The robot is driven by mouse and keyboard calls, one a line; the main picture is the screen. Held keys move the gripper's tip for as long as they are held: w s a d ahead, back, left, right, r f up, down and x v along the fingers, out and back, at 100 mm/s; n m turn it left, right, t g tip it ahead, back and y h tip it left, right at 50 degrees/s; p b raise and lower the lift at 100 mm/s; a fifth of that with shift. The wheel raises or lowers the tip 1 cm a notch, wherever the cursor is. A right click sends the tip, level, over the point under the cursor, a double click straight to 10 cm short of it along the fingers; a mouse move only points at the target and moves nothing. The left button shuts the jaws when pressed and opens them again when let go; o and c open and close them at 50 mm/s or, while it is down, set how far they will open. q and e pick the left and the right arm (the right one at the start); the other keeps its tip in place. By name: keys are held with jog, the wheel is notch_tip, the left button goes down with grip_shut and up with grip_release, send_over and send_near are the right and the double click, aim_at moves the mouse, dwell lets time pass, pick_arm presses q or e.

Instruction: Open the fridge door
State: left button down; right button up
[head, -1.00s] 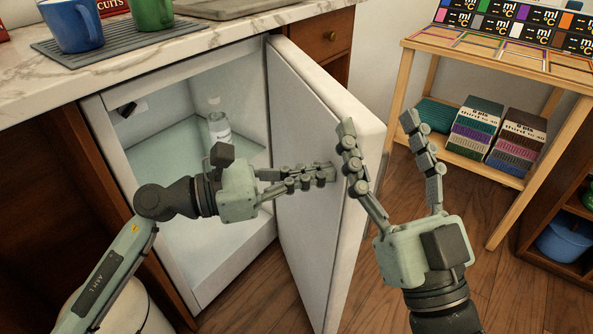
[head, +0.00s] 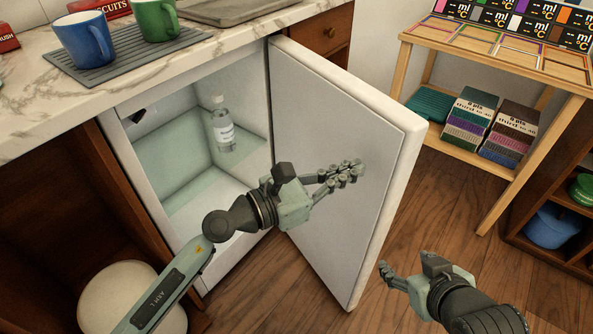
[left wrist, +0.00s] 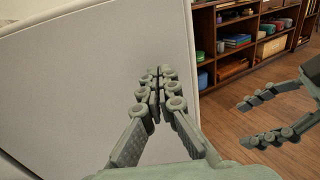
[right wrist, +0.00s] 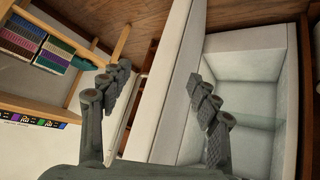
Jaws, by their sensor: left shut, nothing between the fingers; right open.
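The fridge door (head: 335,215) stands wide open in the head view, swung out to the right of the white fridge cavity (head: 175,150). My left gripper (head: 350,172) is shut and empty, in front of the inner face of the door; whether it touches the door I cannot tell. In the left wrist view its fingers (left wrist: 157,90) are together before the white door panel (left wrist: 80,80). My right gripper (head: 385,275) is low, to the right of the door and apart from it in the head view. In the right wrist view its fingers (right wrist: 165,85) are spread and empty.
A clear bottle (head: 222,128) stands inside the fridge. Blue (head: 85,40) and green (head: 157,18) mugs stand on the counter above. A wooden shelf table (head: 480,155) with boxes is at the right. A round white object (head: 125,295) is at lower left. Wooden floor right of the door is clear.

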aim_at(379, 162)
pick_arm(q)
jog(key=shift+n+t+y, duration=0.4)
jog(key=shift+n+t, duration=0.1)
jog(key=shift+t, duration=0.2)
jog(key=d+p, duration=0.1)
jog(key=w+d+p, duration=0.1)
jog(key=d+p, duration=0.1)
jog(key=d, duration=0.1)
jog(key=shift+w+r, duration=0.3)
jog(key=shift+r, duration=0.05)
jog(key=p+x, duration=0.1)
jog(key=x, duration=0.1)
jog(key=shift+w+d+f, duration=0.15)
jog(key=shift+d, duration=0.3)
jog(key=shift+w+d, duration=0.1)
jog(key=shift+d, duration=0.1)
jog(key=shift+f, duration=0.1)
pick_arm(e)
jog(key=s+d+f+m+g+h, duration=0.1)
jog(key=s+d+f+g+h, duration=0.1)
jog(key=s+d+f+g, duration=0.3)
notch_tip(379, 162, down, 4)
jog(key=s+d, duration=0.2)
jog(key=s, duration=0.1)
jog(key=shift+g, duration=0.3)
jog(key=shift+d+r, duration=0.1)
